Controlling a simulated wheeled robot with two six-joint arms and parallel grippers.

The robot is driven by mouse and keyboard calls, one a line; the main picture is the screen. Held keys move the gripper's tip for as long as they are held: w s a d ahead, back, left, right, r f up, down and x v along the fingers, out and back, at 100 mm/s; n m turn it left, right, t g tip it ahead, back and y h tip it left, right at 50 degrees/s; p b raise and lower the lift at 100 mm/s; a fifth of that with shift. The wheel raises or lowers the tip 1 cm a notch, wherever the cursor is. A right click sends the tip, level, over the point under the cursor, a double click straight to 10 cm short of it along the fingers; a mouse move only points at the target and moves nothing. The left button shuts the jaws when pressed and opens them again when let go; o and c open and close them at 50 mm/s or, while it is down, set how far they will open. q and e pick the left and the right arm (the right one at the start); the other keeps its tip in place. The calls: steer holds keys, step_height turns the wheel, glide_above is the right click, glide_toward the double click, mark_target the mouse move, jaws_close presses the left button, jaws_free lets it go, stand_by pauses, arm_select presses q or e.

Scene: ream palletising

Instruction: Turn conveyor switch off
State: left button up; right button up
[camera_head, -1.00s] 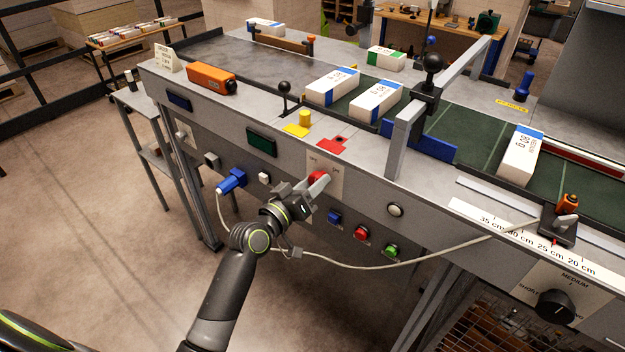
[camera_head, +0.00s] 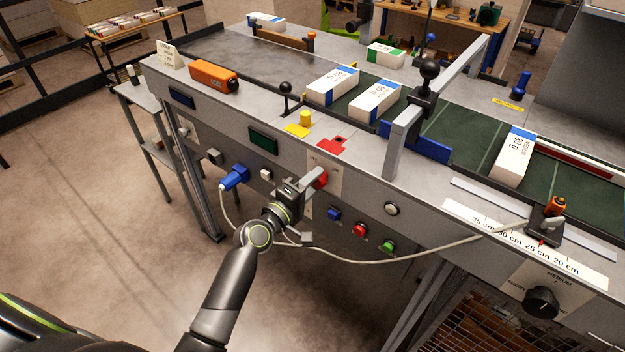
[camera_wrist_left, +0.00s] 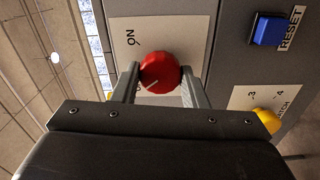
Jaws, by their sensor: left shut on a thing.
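The conveyor switch is a red round knob (camera_head: 321,178) on a pale plate on the machine's front panel. Lettering beside the knob is partly hidden by a finger. My right gripper is not in view.
Blue (camera_head: 334,214), red (camera_head: 359,230) and green (camera_head: 388,247) buttons sit right of the knob. A blue plug (camera_head: 234,177) sits left. A pale cable (camera_head: 400,258) hangs across the front below the buttons. Paper reams (camera_head: 375,101) lie on the green belt above.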

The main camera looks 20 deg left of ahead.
arm_select(q)
steer(key=shift+n, duration=0.5)
stand_by(0.3)
steer(key=o, duration=1)
steer(key=shift+c, duration=0.2)
steer(key=shift+s, duration=0.1)
steer(key=b+v, duration=0.3)
steer(key=v, duration=1.4)
